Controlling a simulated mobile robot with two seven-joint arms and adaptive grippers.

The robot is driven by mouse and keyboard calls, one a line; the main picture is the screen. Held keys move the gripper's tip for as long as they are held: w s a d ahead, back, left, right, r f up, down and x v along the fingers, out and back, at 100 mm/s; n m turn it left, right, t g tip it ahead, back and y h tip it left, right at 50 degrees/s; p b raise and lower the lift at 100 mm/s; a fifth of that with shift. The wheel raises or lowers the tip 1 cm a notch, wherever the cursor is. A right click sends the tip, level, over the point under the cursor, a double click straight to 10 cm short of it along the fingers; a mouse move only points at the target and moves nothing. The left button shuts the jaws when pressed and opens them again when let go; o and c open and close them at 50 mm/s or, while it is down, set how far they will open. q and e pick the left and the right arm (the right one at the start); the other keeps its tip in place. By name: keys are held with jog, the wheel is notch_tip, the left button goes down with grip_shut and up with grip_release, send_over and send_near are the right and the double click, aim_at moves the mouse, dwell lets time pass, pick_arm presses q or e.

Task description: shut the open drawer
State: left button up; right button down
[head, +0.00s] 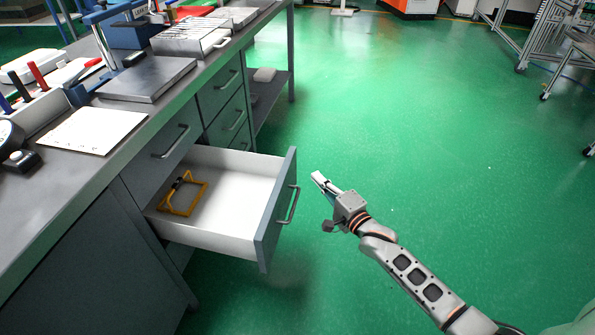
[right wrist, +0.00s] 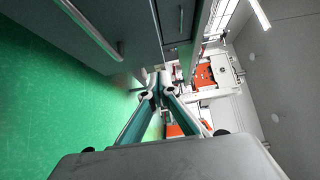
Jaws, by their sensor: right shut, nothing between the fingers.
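The open drawer (head: 230,178) sticks far out of the grey workbench in the head view, with a white inside and a grey front panel (head: 272,215). A bar handle (head: 289,205) is on the panel. A yellow frame-like object (head: 184,193) lies inside the drawer. My right gripper (head: 318,177) is shut and empty, just to the right of the drawer front and apart from it. In the right wrist view its fingertips (right wrist: 158,80) meet, and a grey panel with a bar handle (right wrist: 92,30) shows at upper left. My left gripper is not in view.
The bench top (head: 70,190) carries a white sheet (head: 92,131), a metal plate (head: 148,79) and several tools. Shut drawers (head: 222,85) lie beyond the open one. The green floor (head: 400,130) to the right is clear.

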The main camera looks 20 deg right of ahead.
aim_at(291, 162)
jog(key=w+a, duration=0.1)
jog(key=w+a+b, duration=0.1)
jog(key=w, duration=0.1)
jog(key=w+a, duration=0.1)
jog(key=w, duration=0.1)
jog(key=shift+f+b, duration=0.3)
jog(key=shift+b, duration=0.05)
jog(key=shift+w+a+r, duration=0.15)
jog(key=shift+w+a, duration=0.25)
jog(key=shift+a, duration=0.05)
jog(key=shift+r, duration=0.15)
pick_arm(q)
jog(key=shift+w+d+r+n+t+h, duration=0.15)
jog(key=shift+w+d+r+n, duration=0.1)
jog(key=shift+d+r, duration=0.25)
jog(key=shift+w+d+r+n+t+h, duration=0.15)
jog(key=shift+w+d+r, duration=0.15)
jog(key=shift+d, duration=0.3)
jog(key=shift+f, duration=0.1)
pick_arm(e)
jog(key=shift+w+a, duration=0.1)
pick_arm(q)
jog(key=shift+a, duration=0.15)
